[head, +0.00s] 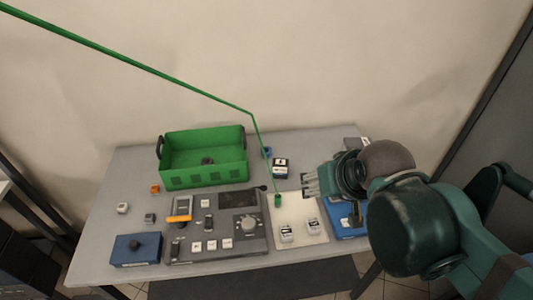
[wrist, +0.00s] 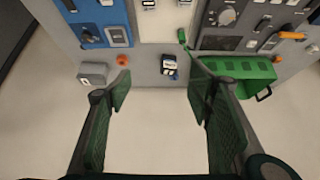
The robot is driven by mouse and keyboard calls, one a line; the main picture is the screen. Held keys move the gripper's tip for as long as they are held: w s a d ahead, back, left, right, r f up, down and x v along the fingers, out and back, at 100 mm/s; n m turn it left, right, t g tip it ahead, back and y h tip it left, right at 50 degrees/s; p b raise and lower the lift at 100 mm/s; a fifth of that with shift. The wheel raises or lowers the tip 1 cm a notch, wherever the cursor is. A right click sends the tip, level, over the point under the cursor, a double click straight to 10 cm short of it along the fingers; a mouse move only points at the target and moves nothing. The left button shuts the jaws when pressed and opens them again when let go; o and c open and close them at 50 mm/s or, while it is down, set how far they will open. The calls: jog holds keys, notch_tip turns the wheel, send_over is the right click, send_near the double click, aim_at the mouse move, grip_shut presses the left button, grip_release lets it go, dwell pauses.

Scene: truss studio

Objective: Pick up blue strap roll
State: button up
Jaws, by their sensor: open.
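A small blue round thing (head: 267,152), which looks like the blue strap roll, lies near the back edge of the table, right of the green crate, in the head view. It is partly behind a small black-and-white item. In the wrist view I cannot clearly tell the roll apart from that item. My gripper (head: 308,185) is above the right part of the table, right of the roll. In the wrist view my gripper (wrist: 160,82) has its two fingers wide apart, with nothing between them.
The black-and-white item (head: 281,166) also shows in the wrist view (wrist: 169,65). A green crate (head: 204,180) stands at back left. A thin green line (head: 160,73) slopes down to a pale mat (head: 310,208). A blue box (head: 136,250) and grey panel (head: 220,243) occupy the front.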

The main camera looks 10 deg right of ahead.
jog(key=w+a+r+m+g, duration=0.1)
jog(key=w+r+m, duration=0.1)
jog(key=w, duration=0.5)
jog(key=w+r+m+g, duration=0.1)
jog(key=w+m, duration=0.2)
jog(key=w, duration=0.3)
jog(key=m+g+p, duration=0.2)
jog(key=m+g, duration=0.3)
jog(key=m, duration=0.7)
send_over(266, 150)
jog(key=f, duration=2.4)
jog(key=shift+d+f, duration=0.2)
jog(key=shift+f, duration=0.15)
jog(key=shift+w+a+f, duration=0.1)
jog(key=shift+w+f, duration=0.05)
jog(key=shift+f, duration=0.25)
jog(key=shift+f, duration=0.1)
jog(key=shift+f, duration=1.2)
jog(key=shift+f, duration=0.1)
